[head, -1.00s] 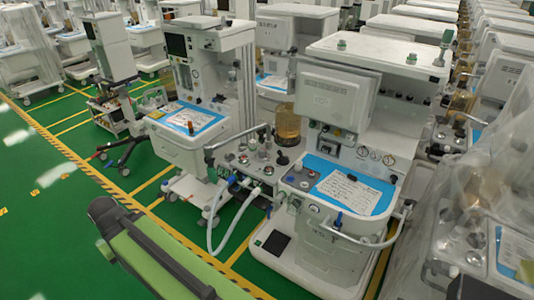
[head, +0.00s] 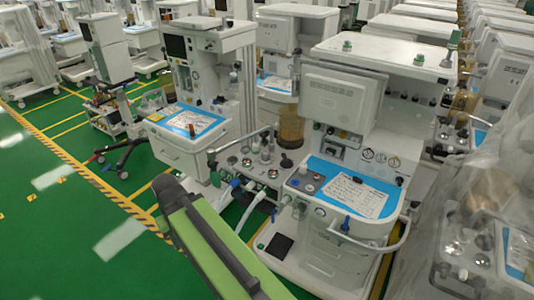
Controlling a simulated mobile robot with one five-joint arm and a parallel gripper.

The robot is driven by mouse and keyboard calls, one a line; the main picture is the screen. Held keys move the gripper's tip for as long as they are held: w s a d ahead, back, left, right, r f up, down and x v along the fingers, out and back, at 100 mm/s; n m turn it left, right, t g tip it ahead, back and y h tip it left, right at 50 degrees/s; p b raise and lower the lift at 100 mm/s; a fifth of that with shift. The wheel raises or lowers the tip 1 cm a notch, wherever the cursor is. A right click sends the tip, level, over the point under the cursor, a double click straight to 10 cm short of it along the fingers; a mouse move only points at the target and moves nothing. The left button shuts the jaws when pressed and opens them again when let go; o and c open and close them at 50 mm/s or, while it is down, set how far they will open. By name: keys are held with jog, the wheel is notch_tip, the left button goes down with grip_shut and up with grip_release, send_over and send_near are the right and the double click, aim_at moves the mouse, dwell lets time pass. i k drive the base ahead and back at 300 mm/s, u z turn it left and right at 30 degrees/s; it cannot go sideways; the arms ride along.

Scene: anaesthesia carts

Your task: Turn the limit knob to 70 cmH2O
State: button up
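The nearest anaesthesia cart (head: 340,225) stands right of centre, with a blue worktop carrying a white sheet. On its left side is a metal block (head: 243,178) with several small knobs and fittings (head: 265,156), beside an amber canister (head: 291,126). Which of these is the limit knob, and any cmH2O marking, is too small to tell. My green and dark arm link (head: 215,240) rises from the bottom edge, its upper end left of the block in the picture. My gripper's fingers do not show.
A second cart (head: 185,135) with a blue top stands to the left behind the nearest one. A plastic-covered cart (head: 475,230) stands close on the right. Pale hoses (head: 250,212) hang below the block. The green floor (head: 60,240) at left is open.

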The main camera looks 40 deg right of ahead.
aim_at(265, 155)
jog(key=u, duration=0.05)
jog(key=i, duration=1)
jog(key=z, duration=0.05)
